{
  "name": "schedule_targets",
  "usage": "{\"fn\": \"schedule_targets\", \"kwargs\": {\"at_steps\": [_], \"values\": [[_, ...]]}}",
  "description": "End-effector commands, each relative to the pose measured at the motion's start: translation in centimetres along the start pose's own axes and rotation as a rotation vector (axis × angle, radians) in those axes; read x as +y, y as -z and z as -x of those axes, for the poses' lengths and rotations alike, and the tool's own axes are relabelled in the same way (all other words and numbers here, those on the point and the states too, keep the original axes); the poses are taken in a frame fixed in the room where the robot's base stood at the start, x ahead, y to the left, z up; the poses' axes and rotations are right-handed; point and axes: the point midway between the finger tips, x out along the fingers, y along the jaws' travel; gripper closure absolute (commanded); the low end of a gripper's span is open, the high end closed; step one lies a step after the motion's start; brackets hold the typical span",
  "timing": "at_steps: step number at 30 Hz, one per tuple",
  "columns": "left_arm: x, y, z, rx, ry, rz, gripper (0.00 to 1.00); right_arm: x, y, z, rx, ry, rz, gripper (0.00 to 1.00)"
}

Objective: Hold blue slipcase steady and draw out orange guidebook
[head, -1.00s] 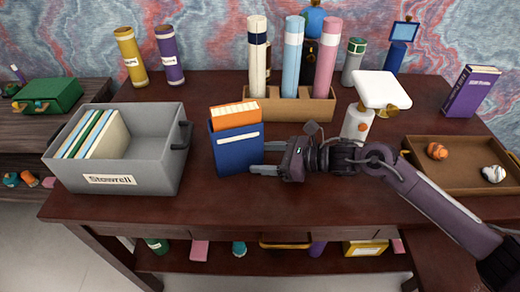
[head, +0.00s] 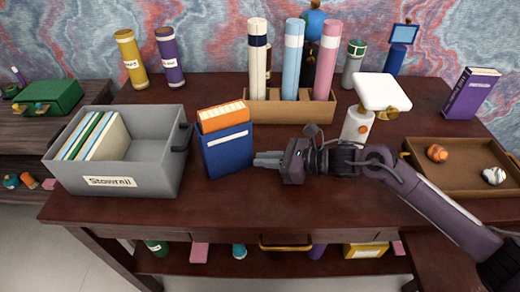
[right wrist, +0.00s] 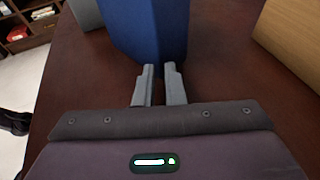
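The blue slipcase (head: 227,152) stands on the desk right of the grey bin, turned at an angle. The orange guidebook (head: 222,115) sits in it, its upper part showing above the slipcase's top edge; the rest is hidden. My right gripper (head: 256,160) is at the slipcase's right side, its fingers drawn close together with nothing seen between them. In the right wrist view the blue slipcase (right wrist: 150,30) is just beyond the fingertips (right wrist: 159,68); I cannot tell whether they touch it. My left gripper is not in view.
The grey bin (head: 160,165) holding several books stands close at left. A tan holder (head: 262,110) with three tubes stands behind, a white-topped lamp (head: 382,92) behind my right arm. A brown tray (head: 462,180) is at right. The desk front is clear.

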Motion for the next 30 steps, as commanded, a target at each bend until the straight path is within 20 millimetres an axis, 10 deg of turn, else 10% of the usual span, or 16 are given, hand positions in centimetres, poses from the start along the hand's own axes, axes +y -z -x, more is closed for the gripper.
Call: {"fn": "schedule_targets", "kwargs": {"at_steps": [14,20,30], "values": [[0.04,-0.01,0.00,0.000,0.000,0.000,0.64,-0.03,0.00,0.02,0.000,0.001,0.000,0.27],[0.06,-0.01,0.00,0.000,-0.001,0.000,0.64,-0.03,0.01,0.02,0.000,0.001,0.000,0.27],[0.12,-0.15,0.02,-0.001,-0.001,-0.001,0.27,-0.02,0.02,0.02,0.000,0.000,0.000,0.27]]}}
